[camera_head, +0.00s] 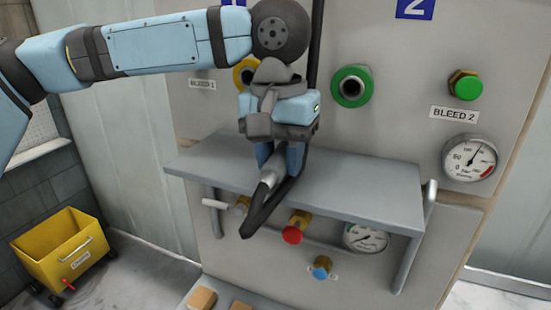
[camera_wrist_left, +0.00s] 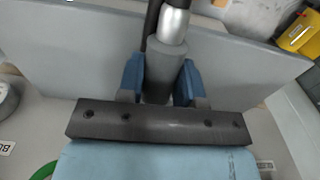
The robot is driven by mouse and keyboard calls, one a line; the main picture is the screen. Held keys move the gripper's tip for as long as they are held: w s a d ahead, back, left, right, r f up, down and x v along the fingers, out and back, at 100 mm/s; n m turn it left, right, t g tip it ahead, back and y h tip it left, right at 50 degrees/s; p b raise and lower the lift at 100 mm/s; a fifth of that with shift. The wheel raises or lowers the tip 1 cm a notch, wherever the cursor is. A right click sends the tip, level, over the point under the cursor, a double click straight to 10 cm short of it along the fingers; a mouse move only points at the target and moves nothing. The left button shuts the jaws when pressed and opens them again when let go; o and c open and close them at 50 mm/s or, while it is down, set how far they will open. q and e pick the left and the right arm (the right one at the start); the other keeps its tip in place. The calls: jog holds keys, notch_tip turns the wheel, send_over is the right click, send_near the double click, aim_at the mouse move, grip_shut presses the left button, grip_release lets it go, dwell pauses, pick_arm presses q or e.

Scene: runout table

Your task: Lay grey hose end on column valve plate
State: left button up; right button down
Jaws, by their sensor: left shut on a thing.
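My left gripper (camera_head: 280,160) is shut on the grey hose end (camera_head: 271,174), in front of the panel, at the front edge of a grey plate (camera_head: 365,187). The hose end points down and forward, with a silver collar and black hose below it. In the left wrist view, the blue fingers (camera_wrist_left: 160,82) pinch the grey hose end (camera_wrist_left: 158,70) from both sides, its silver collar (camera_wrist_left: 173,24) beyond them. The plate (camera_wrist_left: 75,45) lies behind it there. I cannot tell whether hose and plate touch. My right gripper is not in view.
The panel has a green-ringed port (camera_head: 352,86), a green knob (camera_head: 466,86) and a gauge (camera_head: 470,158). Under the plate are a red knob (camera_head: 292,235), a blue knob (camera_head: 321,268) and another gauge (camera_head: 365,238). A yellow bin (camera_head: 62,247) stands at left. The plate's right part is clear.

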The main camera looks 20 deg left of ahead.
pick_arm(q)
jog(key=shift+w+f, duration=0.15)
jog(key=shift+w, duration=1.15)
jog(key=shift+w+f, duration=0.1)
jog(key=shift+w, duration=0.35)
jog(key=shift+f, duration=0.7)
jog(key=o, duration=1.2)
jog(key=shift+c, duration=0.2)
